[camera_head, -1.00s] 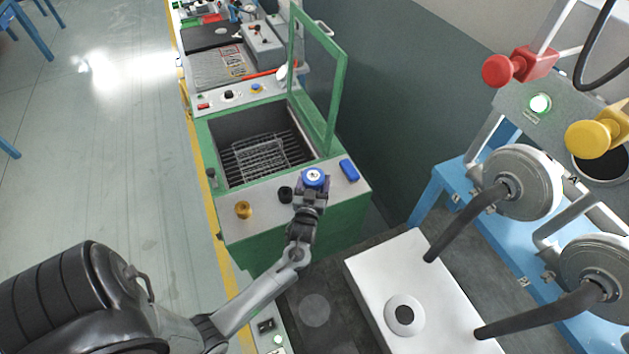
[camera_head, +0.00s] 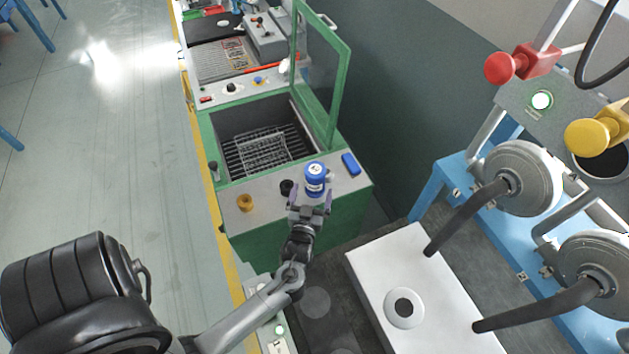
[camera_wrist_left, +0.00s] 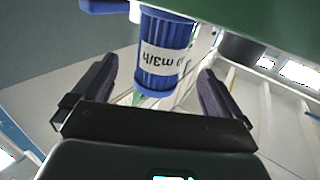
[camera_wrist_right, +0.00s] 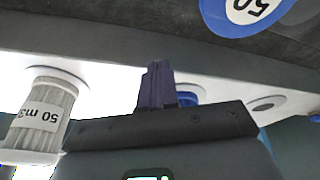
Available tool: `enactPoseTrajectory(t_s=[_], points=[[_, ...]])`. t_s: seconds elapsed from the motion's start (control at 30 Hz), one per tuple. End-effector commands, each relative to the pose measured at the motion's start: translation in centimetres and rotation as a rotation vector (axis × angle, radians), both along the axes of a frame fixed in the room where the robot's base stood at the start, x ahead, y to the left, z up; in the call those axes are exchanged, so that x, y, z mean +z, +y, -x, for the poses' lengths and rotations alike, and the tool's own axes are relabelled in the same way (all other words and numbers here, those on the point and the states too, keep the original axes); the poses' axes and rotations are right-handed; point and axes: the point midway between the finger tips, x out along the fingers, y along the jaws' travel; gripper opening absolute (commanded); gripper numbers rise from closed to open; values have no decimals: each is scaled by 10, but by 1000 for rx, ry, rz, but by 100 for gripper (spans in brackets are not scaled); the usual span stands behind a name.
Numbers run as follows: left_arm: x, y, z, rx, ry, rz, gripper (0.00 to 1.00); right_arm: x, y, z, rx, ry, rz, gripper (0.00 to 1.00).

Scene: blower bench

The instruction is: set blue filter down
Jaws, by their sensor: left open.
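The blue filter (camera_head: 314,182), a ribbed cylinder with a white label, stands upright on the grey front ledge of the green machine (camera_head: 262,205), beside a black knob. My left gripper (camera_head: 310,198) is open just on the near side of it, fingers spread to either side. In the left wrist view the filter (camera_wrist_left: 165,55) shows between and beyond the open fingers (camera_wrist_left: 158,72), with a gap on both sides. My right gripper (camera_wrist_right: 157,85) shows only in its wrist view, its fingers together and nothing visible between them.
A brass knob (camera_head: 245,203), a black knob (camera_head: 287,187) and a blue block (camera_head: 351,164) flank the filter. The machine's raised glass lid (camera_head: 322,75) stands behind. A white box (camera_head: 425,290) lies right. A white filter (camera_wrist_right: 40,118) shows in the right wrist view.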

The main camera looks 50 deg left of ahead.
Motion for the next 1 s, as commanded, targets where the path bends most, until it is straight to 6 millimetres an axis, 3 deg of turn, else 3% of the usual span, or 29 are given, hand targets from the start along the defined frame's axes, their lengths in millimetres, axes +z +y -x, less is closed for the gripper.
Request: enactPoseTrajectory(t_s=[0.3, 1.0], points=[[0, -26, 28, 1, 1, 2, 100, 1, -1, 0, 1, 1, 3, 0], [4, -29, 31, 1, -1, 1, 100, 5, 2, 0, -5, 0, -7, 0]])
